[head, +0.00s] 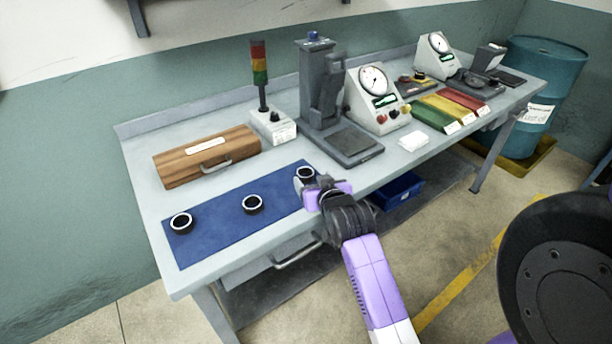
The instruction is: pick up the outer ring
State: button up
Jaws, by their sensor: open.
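Several dark rings with pale rims lie on a blue mat (217,236) at the front left of the workbench. One ring (181,222) is at the left end, another ring (253,204) is in the middle, and a third ring (306,174) is at the right end. I cannot tell from their looks which one is the outer ring. My gripper (311,191) is at the right end of the mat, right by the third ring and partly covering the view of it. It is open. Its fingertips are small here, and I cannot tell whether they touch the ring.
A wooden case (205,158) lies behind the mat. A signal lamp (260,75), a grey press (325,105) and a dial gauge box (375,100) stand along the bench. A white cloth (412,140) lies right of the press. The bench's front edge is near my arm.

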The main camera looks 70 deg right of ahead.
aim_at(303, 171)
jog(key=shift+w+a+p+x, duration=0.15)
jog(key=shift+p+x, duration=0.1)
jog(key=shift+x, duration=1.3)
jog(key=shift+w+a+p+x, duration=0.1)
jog(key=shift+p+x, duration=0.1)
jog(key=shift+x, duration=1.35)
jog(key=c, duration=1.6)
